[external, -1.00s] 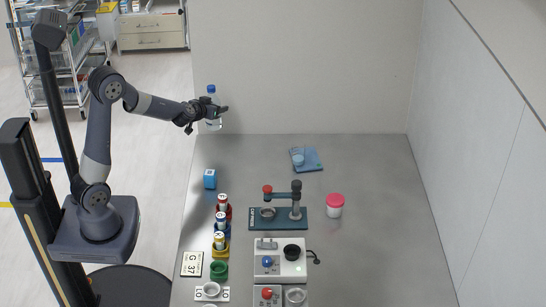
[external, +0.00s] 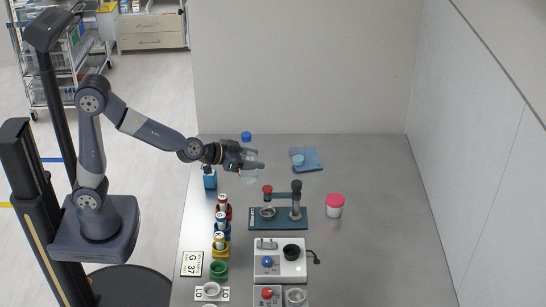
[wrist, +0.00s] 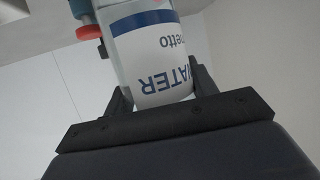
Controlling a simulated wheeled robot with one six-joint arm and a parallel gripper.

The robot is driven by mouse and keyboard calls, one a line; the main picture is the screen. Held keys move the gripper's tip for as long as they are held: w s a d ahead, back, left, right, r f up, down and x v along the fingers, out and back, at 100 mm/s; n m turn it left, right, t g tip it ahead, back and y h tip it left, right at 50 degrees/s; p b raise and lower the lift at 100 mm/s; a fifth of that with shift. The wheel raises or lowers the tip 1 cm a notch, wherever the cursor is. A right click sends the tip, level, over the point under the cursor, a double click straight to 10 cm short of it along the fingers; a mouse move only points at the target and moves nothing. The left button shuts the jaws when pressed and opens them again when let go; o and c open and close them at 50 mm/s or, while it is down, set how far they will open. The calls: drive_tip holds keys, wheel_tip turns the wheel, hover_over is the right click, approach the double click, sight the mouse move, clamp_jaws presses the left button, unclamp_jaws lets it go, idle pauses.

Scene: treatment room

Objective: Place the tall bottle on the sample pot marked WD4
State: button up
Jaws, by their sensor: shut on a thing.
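The tall bottle (external: 249,178) is clear with a blue cap, and my gripper (external: 256,164) is shut around its body. The bottle is about upright and held in the air over the back left of the table. In the wrist view the bottle (wrist: 153,60) sits between the two dark fingers (wrist: 160,88), its white label reading WATER upside down. A white pot with a pink-red lid (external: 335,200) stands upright right of the middle of the table. No WD4 mark is legible, so I cannot tell if this is that pot.
A blue stand with a red knob (external: 281,217) stands near the middle, in front of the bottle. Several coloured bottles (external: 221,225), a blue box (external: 210,181) and switch boxes (external: 279,260) are nearby. The table's right side is clear.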

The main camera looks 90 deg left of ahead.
drive_tip(key=s+d+r+m+h, duration=0.1)
drive_tip(key=s+d+m+h, duration=0.2)
drive_tip(key=d, duration=0.8)
drive_tip(key=s+d+r+m+h, duration=0.1)
drive_tip(key=s+d+m+h, duration=0.2)
drive_tip(key=d, duration=0.8)
drive_tip(key=s+d+r+m+h, duration=0.15)
drive_tip(key=d+h, duration=0.25)
drive_tip(key=d, duration=0.8)
drive_tip(key=w+d+m+g+h, duration=0.1)
drive_tip(key=w+d+m+g, duration=0.15)
drive_tip(key=d, duration=0.25)
drive_tip(key=w+a+r+n+t+p, duration=0.15)
drive_tip(key=w+a, duration=0.25)
drive_tip(key=w, duration=0.8)
drive_tip(key=w+a+n+y, duration=0.1)
drive_tip(key=w+a+y, duration=0.1)
drive_tip(key=w+a, duration=1.65)
drive_tip(key=w+a+t+y, duration=0.1)
drive_tip(key=w+a, duration=0.2)
drive_tip(key=a, duration=0.9)
drive_tip(key=shift+n, duration=0.45)
drive_tip(key=shift+s+a+f, duration=0.1)
drive_tip(key=shift+a+f, duration=0.1)
drive_tip(key=shift+f, duration=2.55)
drive_tip(key=shift+a+f, duration=0.2)
drive_tip(key=shift+f, duration=2.5)
drive_tip(key=shift+f+b, duration=0.2)
drive_tip(key=shift+b, duration=0.25)
drive_tip(key=o, duration=1.1)
